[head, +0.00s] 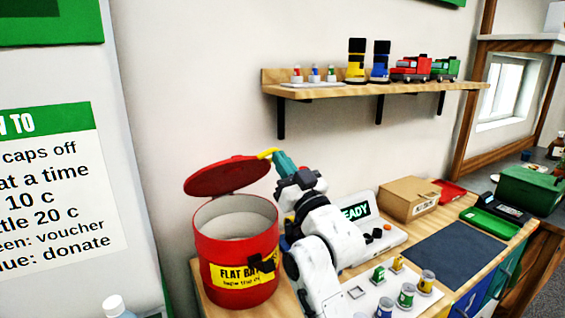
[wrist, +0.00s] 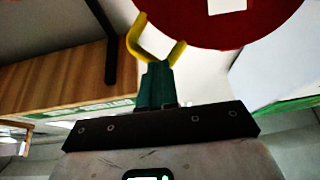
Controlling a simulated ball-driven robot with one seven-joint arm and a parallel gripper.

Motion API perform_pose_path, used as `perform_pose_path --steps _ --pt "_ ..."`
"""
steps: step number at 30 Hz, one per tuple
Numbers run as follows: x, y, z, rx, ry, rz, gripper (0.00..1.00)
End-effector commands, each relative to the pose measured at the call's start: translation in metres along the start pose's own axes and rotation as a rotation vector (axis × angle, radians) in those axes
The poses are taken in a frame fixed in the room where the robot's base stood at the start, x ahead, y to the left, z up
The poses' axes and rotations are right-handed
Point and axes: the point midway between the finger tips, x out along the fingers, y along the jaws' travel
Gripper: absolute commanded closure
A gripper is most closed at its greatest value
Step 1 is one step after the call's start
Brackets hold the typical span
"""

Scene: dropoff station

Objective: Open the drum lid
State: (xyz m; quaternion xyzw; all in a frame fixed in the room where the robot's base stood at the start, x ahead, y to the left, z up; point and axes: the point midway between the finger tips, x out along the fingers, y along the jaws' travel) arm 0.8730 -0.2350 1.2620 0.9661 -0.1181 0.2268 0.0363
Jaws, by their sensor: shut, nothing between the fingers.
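The red drum (head: 237,270) stands at the left end of the wooden counter, with a yellow label reading "FLAT BATT". Its round red lid (head: 226,177) is raised and tilted above the rim, so the drum's mouth and pale inside show. My gripper (head: 268,153) is at the lid's upper right edge, its yellow fingertips at or very near it; I cannot tell whether they touch. In the wrist view the yellow fingers (wrist: 160,32) are shut with nothing held, just below the lid's red disc (wrist: 215,30), which bears a white square patch.
Right of my arm are a "READY" display (head: 356,211), a cardboard box (head: 410,199), a dark mat (head: 454,254) and a white board with several small cans (head: 385,290).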

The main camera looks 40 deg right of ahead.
Motion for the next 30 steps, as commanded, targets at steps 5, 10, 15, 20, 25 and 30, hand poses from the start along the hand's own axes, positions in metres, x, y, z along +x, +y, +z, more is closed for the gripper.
perform_pose_path --steps 5,10,15,20,25,30 --pt "0.003 0.0 -0.003 0.0 -0.01 0.0 1.0" --pt "0.015 0.0 -0.012 0.002 -0.053 0.0 1.0" --pt "0.036 0.001 -0.019 0.005 -0.12 -0.001 1.0" --pt "0.064 0.002 -0.024 0.005 -0.117 -0.001 1.0" --pt "0.097 0.003 -0.025 0.005 -0.116 -0.001 1.0" --pt "0.123 0.004 -0.025 0.005 -0.117 -0.001 1.0"
